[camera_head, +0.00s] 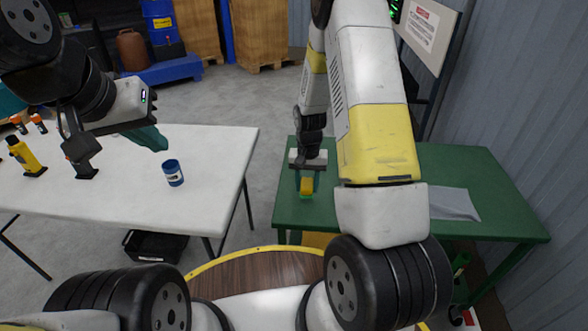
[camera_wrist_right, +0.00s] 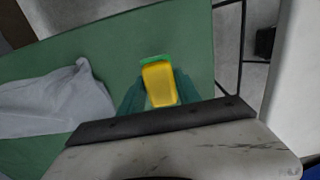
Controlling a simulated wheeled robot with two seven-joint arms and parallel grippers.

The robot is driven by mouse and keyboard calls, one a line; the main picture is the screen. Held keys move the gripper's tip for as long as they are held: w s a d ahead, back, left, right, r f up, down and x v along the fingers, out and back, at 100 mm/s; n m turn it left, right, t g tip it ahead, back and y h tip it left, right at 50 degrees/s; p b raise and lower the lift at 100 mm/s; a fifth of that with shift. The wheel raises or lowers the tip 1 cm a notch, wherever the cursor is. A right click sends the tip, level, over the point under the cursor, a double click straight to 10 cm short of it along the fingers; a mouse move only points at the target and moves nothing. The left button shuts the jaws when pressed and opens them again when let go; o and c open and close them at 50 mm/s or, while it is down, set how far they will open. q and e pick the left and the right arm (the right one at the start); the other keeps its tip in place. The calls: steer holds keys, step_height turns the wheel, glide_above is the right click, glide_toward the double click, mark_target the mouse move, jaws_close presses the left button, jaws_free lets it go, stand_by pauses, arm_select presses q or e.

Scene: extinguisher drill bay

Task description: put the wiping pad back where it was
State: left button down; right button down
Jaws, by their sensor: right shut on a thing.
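The wiping pad (camera_head: 306,187), yellow with a green layer, is between the fingers of my right gripper (camera_head: 306,180) at the left end of the green table (camera_head: 380,210). In the right wrist view the pad (camera_wrist_right: 160,84) sits between the teal fingers, and the right gripper is shut on it. I cannot tell whether the pad touches the table top. My left gripper (camera_head: 150,138) is over the white table, away from the pad. Its teal fingers are seen edge-on, so their opening is unclear.
A grey cloth (camera_head: 453,203) lies on the green table's right part. The white table (camera_head: 215,150) holds a blue can (camera_head: 173,173), a yellow bottle (camera_head: 24,156) and a dark stand-like item (camera_head: 83,160). A black crate (camera_head: 155,246) is on the floor.

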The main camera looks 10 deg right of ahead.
mark_target(303, 187)
steer(key=shift+w+a+f, duration=0.1)
steer(key=shift+w+a, duration=0.05)
steer(key=shift+w, duration=0.45)
steer(key=shift+w+a, duration=0.15)
steer(key=shift+w, duration=0.4)
steer(key=shift+w+f, duration=0.2)
steer(key=shift+w, duration=0.05)
steer(key=shift+f, duration=1.55)
steer(key=c, duration=0.8)
jaws_free()
steer(key=shift+f, duration=0.15)
steer(key=shift+c, duration=0.2)
